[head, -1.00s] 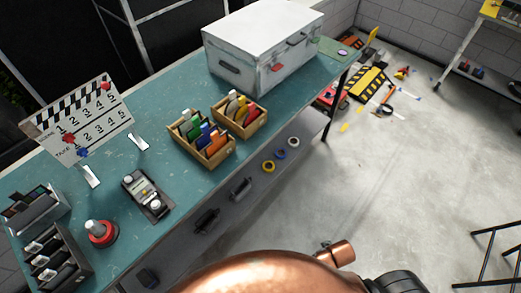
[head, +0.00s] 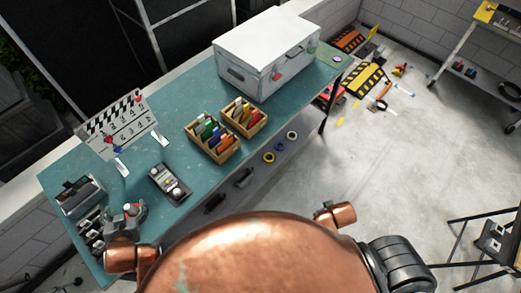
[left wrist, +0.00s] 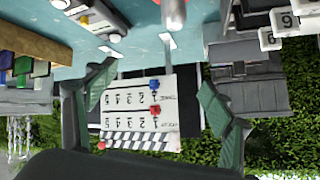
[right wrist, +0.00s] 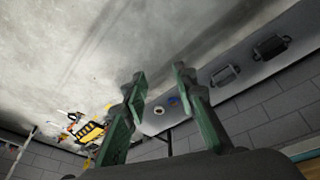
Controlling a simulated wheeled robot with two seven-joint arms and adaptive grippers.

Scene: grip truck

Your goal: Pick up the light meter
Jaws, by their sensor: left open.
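A dark handheld device with pale round knobs, which looks like the light meter (head: 170,183), lies on the teal bench top. It also shows at the top of the left wrist view (left wrist: 97,20).
A clapperboard (head: 120,122) stands at the back. A red-based knob (left wrist: 172,12) is near my left gripper. A grey box (head: 78,197) and a dark rack (head: 90,232) sit at the left end. Wooden bins (head: 214,140) and a white case (head: 265,55) stand farther right.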

